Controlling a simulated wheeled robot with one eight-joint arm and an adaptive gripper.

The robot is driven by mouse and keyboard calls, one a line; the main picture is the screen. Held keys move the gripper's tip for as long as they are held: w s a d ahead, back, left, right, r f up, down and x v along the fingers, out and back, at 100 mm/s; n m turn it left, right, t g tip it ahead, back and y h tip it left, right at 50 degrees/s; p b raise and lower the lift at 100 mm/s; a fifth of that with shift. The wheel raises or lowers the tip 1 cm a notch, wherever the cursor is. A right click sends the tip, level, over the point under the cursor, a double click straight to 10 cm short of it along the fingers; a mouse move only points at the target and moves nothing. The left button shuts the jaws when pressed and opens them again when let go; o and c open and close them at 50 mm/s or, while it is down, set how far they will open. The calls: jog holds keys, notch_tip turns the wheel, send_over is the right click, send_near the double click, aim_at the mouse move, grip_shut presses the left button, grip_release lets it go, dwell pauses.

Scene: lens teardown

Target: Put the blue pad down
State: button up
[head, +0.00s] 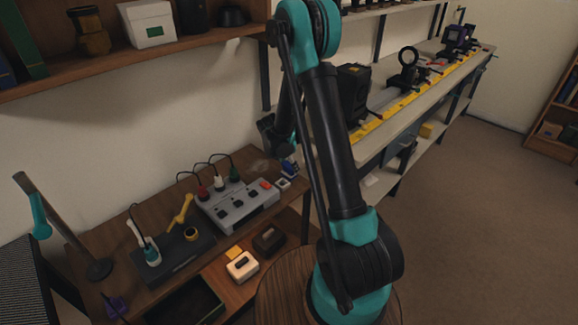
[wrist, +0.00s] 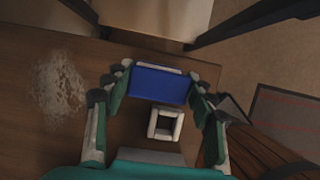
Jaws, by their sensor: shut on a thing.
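The blue pad (wrist: 158,86) shows in the wrist view as a blue rectangle with a pale strip along its far edge. My gripper (wrist: 160,88) is shut on it, with one finger at each end of the pad. In the head view the blue pad (head: 289,166) is small, near the right end of the wooden bench, partly hidden by my arm. A small white square frame with a dark centre (wrist: 165,123) lies just nearer than the pad. The gap between pad and bench is hard to judge.
A pale dusty patch (wrist: 60,88) marks the bench left of my gripper. A grey box with knobs and cables (head: 237,205) stands left of the pad. A white box (head: 242,266) and a dark box (head: 269,239) sit nearer. Bare wood lies around the patch.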

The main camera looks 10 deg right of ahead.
jog(key=o, duration=1)
jog(key=shift+f, duration=0.1)
jog(key=v, duration=1.7)
jog(key=s+d+f+m+y, duration=0.1)
jog(key=s+d+m, duration=0.2)
jog(key=s+m, duration=0.5)
jog(key=s+d+m+t+y, duration=0.1)
jog(key=s+d+m, duration=0.2)
jog(key=s+m, duration=0.5)
jog(key=s+d+f+m+y, duration=0.1)
jog(key=s+d+m, duration=0.2)
jog(key=s+m, duration=0.6)
jog(key=shift+s+d+f+y, duration=0.1)
jog(key=shift+s+f+y, duration=0.1)
jog(key=shift+s, duration=0.15)
jog(key=shift+s+d+f+y, duration=0.1)
jog(key=shift+s+f+y, duration=0.1)
jog(key=shift+s, duration=0.2)
